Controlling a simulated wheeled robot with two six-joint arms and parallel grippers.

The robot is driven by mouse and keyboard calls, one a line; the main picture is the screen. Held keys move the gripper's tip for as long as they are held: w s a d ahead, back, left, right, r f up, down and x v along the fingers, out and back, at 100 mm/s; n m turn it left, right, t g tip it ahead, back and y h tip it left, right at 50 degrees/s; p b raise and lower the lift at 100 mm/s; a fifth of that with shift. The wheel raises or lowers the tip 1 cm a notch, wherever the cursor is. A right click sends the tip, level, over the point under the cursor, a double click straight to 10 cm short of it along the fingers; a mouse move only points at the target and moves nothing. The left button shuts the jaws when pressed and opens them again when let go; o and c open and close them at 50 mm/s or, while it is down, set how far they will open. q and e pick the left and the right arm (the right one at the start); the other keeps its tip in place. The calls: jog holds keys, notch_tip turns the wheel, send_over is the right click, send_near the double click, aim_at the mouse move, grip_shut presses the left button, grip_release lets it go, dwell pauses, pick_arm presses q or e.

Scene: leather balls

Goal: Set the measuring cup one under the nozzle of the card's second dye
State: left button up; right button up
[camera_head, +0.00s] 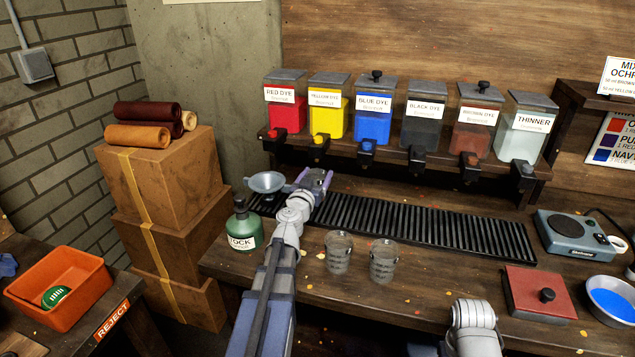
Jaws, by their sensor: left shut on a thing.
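My left gripper (318,178) is shut over the left part of the drip grate (420,225), below and in front of the yellow dye dispenser (327,121). The thing in its jaws is hidden by the gripper, so I cannot make it out. The yellow dispenser's nozzle (318,139) shows just above the gripper. Two clear cups stand upright on the bench: a left cup (338,253) and a right cup (382,262). I cannot read any number on them. My right gripper is out of view.
A grey funnel-like bowl (267,182) is close left of my gripper, above the green stock bottle (243,226). Red (286,115), blue (372,122), black, brown and thinner dispensers share the shelf. A blue scale-like device (570,240) and red lidded block (540,292) stand right.

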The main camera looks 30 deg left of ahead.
pick_arm(q)
jog(key=shift+f, duration=0.1)
jog(key=shift+f, duration=0.15)
jog(key=o, duration=1.3)
jog(key=shift+c, duration=0.2)
jog(key=shift+r, duration=0.2)
